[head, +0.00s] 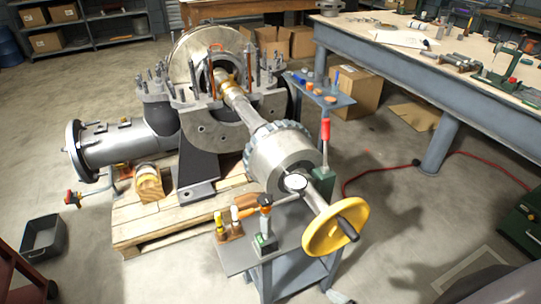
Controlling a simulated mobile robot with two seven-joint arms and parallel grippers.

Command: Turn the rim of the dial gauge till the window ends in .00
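The dial gauge (295,183) shows as a small pale round face with a dark rim, just in front of the large grey toothed coupling (283,155) on the shaft. Its window and digits are too small to read. A stand with a green base (264,243) is on the small grey table (233,262) below the gauge; its upper part has dark and orange pieces. A yellow handwheel (335,227) is on the near end of the shaft, right of the gauge. I cannot make out either of my grippers in the head view.
Small yellow and orange-tipped tools (226,229) are on the small table left of the stand. The split casing (215,125) stands behind on a wooden pallet (150,226). A long workbench (440,68) is at the right. A red hose (375,172) crosses the floor.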

